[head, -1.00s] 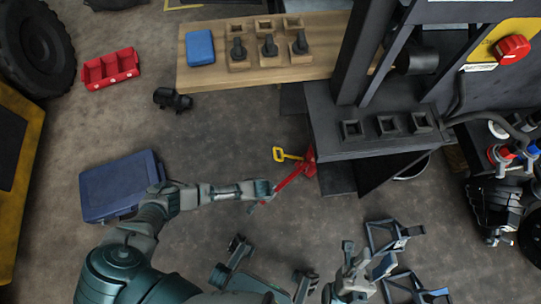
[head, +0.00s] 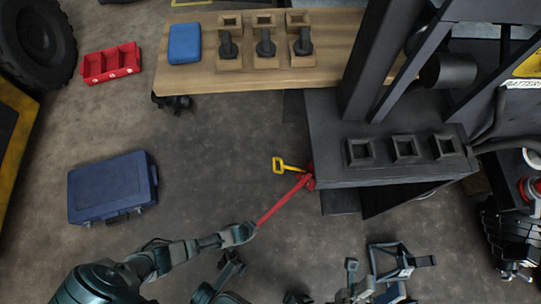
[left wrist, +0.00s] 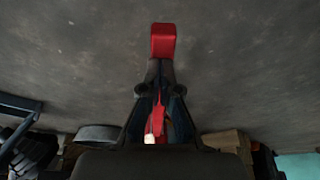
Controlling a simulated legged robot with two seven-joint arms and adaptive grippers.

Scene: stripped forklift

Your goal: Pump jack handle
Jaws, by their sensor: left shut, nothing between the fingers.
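The red jack handle (head: 282,203) slants down and left from the red jack (head: 309,179), which is partly hidden at the side of the dark forklift body. My left gripper (head: 246,232) is at the handle's lower end, shut. In the left wrist view, my left gripper (left wrist: 158,88) points at a red block-like end (left wrist: 163,40), and more red shows between its fingers (left wrist: 157,118). I cannot tell whether they touch the handle. My right gripper (head: 352,276) is low in the head view, apart from the handle, its finger opening unclear.
A yellow handle-shaped part (head: 279,164) sits beside the jack. The dark forklift body (head: 335,150) stands to the right, with metal stands (head: 390,258) below it. A blue case (head: 112,188) lies on the floor at left. Floor between case and jack is clear.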

